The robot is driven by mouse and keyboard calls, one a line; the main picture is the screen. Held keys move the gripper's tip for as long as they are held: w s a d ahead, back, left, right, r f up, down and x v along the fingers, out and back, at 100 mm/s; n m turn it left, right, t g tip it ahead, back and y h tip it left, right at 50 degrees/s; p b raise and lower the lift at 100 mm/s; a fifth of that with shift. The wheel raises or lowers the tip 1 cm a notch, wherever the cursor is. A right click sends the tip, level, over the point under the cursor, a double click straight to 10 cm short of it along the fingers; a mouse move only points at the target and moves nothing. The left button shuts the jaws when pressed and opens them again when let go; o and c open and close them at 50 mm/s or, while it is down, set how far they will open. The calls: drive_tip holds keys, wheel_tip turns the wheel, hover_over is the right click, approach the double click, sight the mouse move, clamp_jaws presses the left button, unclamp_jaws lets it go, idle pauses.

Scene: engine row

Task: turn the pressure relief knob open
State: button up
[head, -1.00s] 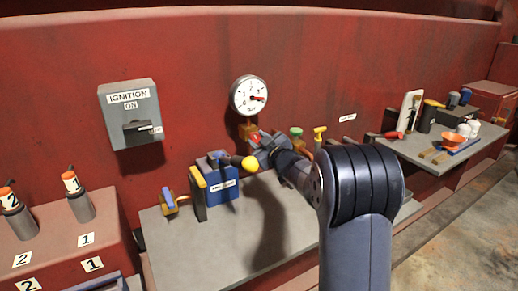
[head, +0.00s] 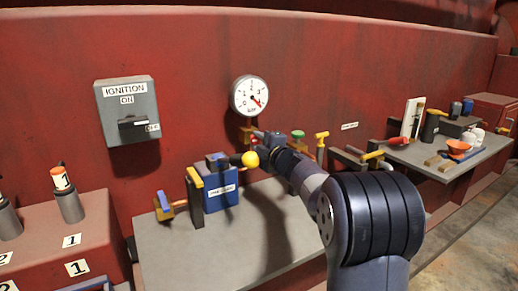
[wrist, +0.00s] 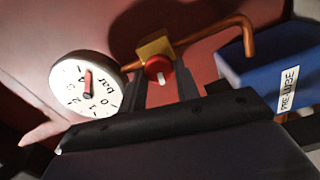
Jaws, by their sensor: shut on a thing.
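The red pressure relief knob (wrist: 156,67), with a white mark on its face, sits on a brass fitting (wrist: 154,45) of a copper pipe in the wrist view. My gripper (wrist: 161,80) has one finger on each side of the knob and is shut on it. In the head view my gripper (head: 262,139) reaches the wall just below the round pressure gauge (head: 249,96). The gauge needle points to the lower right, toward the high end. The gauge also shows in the wrist view (wrist: 82,86).
A blue pre-lube box (head: 221,188) and a yellow-ball lever (head: 250,159) stand close to my arm. A green knob (head: 298,135) and a yellow handle (head: 321,139) are to the right. The grey ignition box (head: 127,112) is at left. The front of the grey bench is clear.

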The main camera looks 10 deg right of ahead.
drive_tip(key=shift+f+n+b, duration=0.15)
drive_tip(key=shift+n+b, duration=0.3)
drive_tip(key=shift+n, duration=0.45)
drive_tip(key=o, duration=1)
drive_tip(key=shift+c, duration=0.2)
drive_tip(key=v, duration=1)
drive_tip(key=shift+s, duration=0.4)
drive_tip(key=shift+w, duration=0.1)
